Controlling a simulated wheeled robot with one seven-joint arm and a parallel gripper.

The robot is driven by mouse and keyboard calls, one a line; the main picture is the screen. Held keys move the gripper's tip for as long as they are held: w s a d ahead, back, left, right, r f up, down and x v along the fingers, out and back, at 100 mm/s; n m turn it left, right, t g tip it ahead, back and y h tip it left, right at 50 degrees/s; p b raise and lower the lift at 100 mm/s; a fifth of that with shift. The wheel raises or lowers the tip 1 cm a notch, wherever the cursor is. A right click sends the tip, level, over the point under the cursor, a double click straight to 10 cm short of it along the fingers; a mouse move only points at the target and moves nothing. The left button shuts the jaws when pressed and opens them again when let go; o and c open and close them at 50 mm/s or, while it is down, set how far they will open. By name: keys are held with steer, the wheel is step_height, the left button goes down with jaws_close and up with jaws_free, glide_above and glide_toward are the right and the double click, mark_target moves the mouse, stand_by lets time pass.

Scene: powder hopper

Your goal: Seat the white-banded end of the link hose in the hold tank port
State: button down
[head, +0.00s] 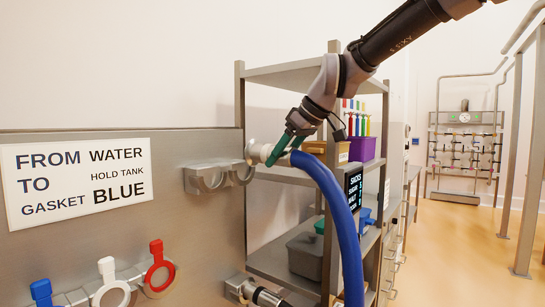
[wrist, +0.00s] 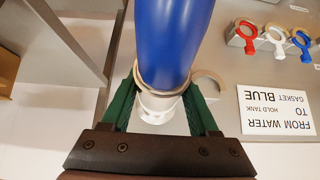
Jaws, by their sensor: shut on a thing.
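The link hose (head: 342,215) is thick and blue and hangs in an arc down from my gripper (head: 282,150). Its end with the white band (head: 258,152) points left towards the wall panel in the head view. In the wrist view my gripper (wrist: 158,108) has its green fingers shut on either side of the hose's white end (wrist: 160,103), below a tan ring. The blue hose (wrist: 172,40) runs up out of that view. The end is in front of or beside a grey double-cradle bracket (head: 215,176); I cannot tell if they touch. I cannot identify the hold tank port.
A sign (head: 85,180) reads FROM WATER TO HOLD TANK, GASKET BLUE. Blue, white and red ring-shaped gaskets (head: 160,268) hang below it. A metal pipe fitting (head: 240,290) is at the bottom. A shelf rack (head: 285,262) with bins stands behind the hose. Open floor lies right.

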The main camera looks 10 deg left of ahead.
mark_target(293, 162)
steer(key=shift+s+d+r, duration=0.1)
steer(key=shift+s+d, duration=0.2)
steer(key=shift+d, duration=0.45)
steer(key=shift+s+d+f, duration=0.1)
steer(key=shift+s+d, duration=0.15)
steer(key=shift+d, duration=0.45)
steer(key=shift+s+d+r, duration=0.1)
steer(key=shift+s+d, duration=0.2)
steer(key=shift+d, duration=0.45)
